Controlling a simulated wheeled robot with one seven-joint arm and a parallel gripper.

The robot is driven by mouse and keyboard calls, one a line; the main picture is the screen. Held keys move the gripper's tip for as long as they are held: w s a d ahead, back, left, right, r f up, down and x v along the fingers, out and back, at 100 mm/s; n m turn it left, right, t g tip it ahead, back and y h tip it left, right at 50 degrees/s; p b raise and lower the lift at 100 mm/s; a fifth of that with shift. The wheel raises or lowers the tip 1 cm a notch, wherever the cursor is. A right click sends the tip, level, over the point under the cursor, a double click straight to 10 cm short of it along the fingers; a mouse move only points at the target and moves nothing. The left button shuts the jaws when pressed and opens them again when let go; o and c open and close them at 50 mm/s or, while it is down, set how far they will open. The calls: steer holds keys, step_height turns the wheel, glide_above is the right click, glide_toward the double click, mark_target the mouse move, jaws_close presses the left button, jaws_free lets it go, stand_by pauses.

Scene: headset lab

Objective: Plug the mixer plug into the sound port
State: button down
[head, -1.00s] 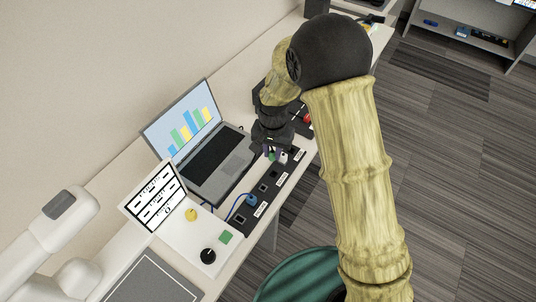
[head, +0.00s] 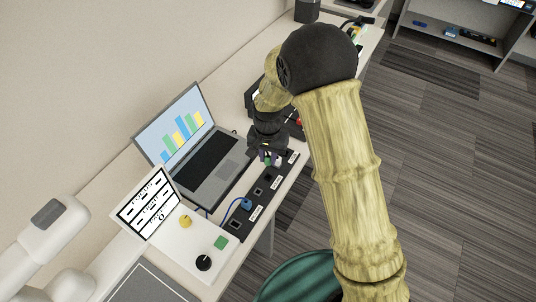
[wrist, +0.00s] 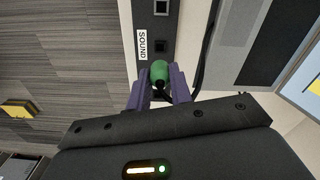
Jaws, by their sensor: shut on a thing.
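My gripper (wrist: 159,88) has purple fingers and is shut on a green plug (wrist: 159,70). In the wrist view the plug is over the black port strip, beside the white SOUND label (wrist: 142,45). A dark sound port (wrist: 160,46) shows just past the plug's tip. I cannot tell whether the plug touches the strip. In the head view my gripper (head: 268,160) points down at the far part of the port strip (head: 238,236), and my wrist hides part of it.
A blue plug (head: 247,204) sits at another port of the strip. An open laptop (head: 210,160) stands left of the strip. A dark cable (wrist: 208,50) runs beside the strip.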

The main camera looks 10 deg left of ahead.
steer(key=shift+f, duration=0.15)
steer(key=shift+f+b, duration=1.6)
steer(key=shift+f, duration=1.05)
steer(key=shift+p, duration=0.45)
steer(key=shift+f+b, duration=0.6)
steer(key=shift+f, duration=0.45)
stand_by(0.4)
steer(key=c, duration=1.2)
jaws_free()
steer(key=shift+o, duration=0.2)
steer(key=shift+r, duration=0.15)
